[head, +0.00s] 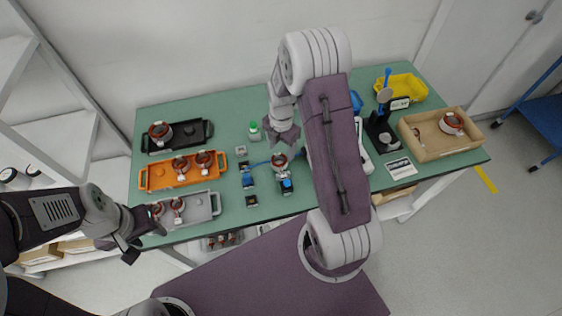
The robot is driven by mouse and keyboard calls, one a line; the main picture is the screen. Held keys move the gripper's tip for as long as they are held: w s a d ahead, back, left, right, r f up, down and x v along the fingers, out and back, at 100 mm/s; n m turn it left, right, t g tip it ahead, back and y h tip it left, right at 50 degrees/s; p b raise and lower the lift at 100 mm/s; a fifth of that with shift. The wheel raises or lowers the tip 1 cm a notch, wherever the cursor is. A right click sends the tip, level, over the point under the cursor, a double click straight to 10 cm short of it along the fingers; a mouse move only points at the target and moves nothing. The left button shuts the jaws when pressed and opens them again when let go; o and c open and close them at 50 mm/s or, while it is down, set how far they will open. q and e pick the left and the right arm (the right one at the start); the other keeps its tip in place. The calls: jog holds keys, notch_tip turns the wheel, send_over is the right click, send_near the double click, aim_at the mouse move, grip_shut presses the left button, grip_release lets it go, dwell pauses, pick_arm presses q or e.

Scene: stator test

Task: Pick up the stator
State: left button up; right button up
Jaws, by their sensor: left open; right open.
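A copper-and-white stator (279,160) sits on a small blue-and-black fixture near the front middle of the green table (225,120). My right gripper (283,147) is open and points down just above or behind this stator; the exact gap is unclear. Other stators show in the black tray (190,145), the orange tray (150,181), the grey tray (208,207) and the wooden box (432,148). My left gripper (132,246) is open and empty at the table's front left edge, beside the grey tray.
A small green-capped bottle (254,132) and small blocks stand left of the fixture. My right arm hides part of the table's middle. A yellow bin (407,88), a black stand (381,132) and a white card (400,168) are on the right.

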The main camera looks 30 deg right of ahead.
aim_at(278, 162)
jog(key=shift+w+a+f, duration=0.2)
jog(key=shift+w+f, duration=0.05)
jog(key=shift+f, duration=0.4)
jog(key=shift+w+a+f, duration=0.15)
jog(key=shift+w+f, duration=0.1)
jog(key=shift+f, duration=0.35)
jog(key=shift+w+a+f, duration=0.1)
jog(key=shift+w+f, duration=0.1)
jog(key=f, duration=0.3)
jog(key=f+p, duration=0.1)
jog(key=shift+s+d+f, duration=0.2)
jog(key=shift+s+f, duration=0.05)
jog(key=shift+s, duration=0.05)
jog(key=shift+w+f, duration=0.25)
jog(key=shift+s, duration=0.15)
jog(key=c, duration=1)
jog(key=shift+r, duration=0.1)
grip_shut()
pick_arm(q)
jog(key=shift+w+a+r, duration=0.3)
jog(key=shift+w+r, duration=0.1)
jog(key=shift+w, duration=0.1)
